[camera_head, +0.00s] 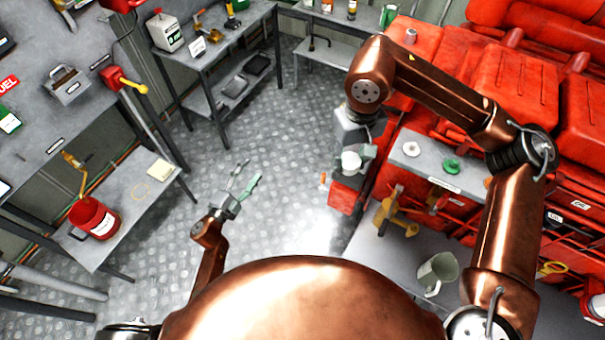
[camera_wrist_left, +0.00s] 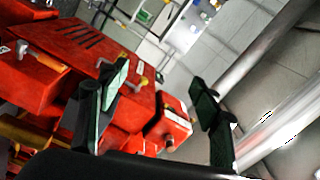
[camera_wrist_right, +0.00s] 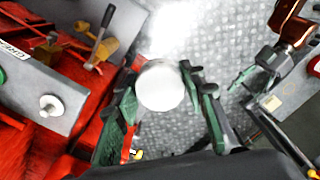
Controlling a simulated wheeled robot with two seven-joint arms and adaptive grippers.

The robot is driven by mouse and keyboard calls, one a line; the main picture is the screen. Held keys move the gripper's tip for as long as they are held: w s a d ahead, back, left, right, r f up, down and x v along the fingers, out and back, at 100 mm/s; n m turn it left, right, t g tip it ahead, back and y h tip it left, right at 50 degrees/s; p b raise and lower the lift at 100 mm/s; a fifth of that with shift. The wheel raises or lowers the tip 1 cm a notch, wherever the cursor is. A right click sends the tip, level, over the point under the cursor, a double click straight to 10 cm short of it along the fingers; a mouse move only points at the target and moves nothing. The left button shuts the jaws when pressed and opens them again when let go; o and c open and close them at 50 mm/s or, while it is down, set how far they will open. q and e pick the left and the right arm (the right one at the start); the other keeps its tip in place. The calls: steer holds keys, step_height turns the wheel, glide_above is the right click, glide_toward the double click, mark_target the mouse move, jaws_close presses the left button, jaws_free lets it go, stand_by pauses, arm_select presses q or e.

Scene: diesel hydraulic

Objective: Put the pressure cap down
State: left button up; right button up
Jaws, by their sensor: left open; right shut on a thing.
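The pressure cap (camera_head: 350,161), a pale round disc, is held by my right gripper (camera_head: 356,158). In the right wrist view the cap (camera_wrist_right: 160,86) sits between the two green-padded fingers, its round face toward the camera. My right gripper is shut on it, over the left end of the red engine block, apart from the grey shelf (camera_head: 430,180) on its right. My left gripper (camera_head: 243,186) is open and empty above the bare floor. In the left wrist view its fingers (camera_wrist_left: 160,115) stand wide apart with nothing between them.
A white round piece (camera_head: 411,149) and a green cap (camera_head: 451,167) sit on the grey shelf. A yellow-brown valve (camera_head: 396,213) and a pale jug (camera_head: 437,272) stand lower down. A red can (camera_head: 93,219) stands on the left bench. The floor between is clear.

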arm_select(q)
steer(key=s+d+r+m+g+h, duration=0.1)
steer(key=s+d+r+m+h, duration=0.2)
steer(key=r, duration=0.4)
steer(key=s+d+r+m+g+h, duration=0.1)
steer(key=d+r+m+g+h, duration=0.1)
steer(key=d+r+m, duration=0.35)
steer(key=s+d+r+m+g+h, duration=0.1)
steer(key=s+d+r+m+h, duration=0.15)
steer(key=r+m, duration=0.45)
steer(key=m+g+y, duration=0.2)
steer(key=m+g, duration=0.3)
steer(key=m, duration=0.8)
glide_toward(346, 161)
steer(key=x, duration=0.7)
steer(key=f+x, duration=0.1)
steer(key=x, duration=0.3)
steer(key=shift+w+a, duration=0.15)
steer(key=shift+a, duration=0.1)
steer(key=shift+c, duration=0.5)
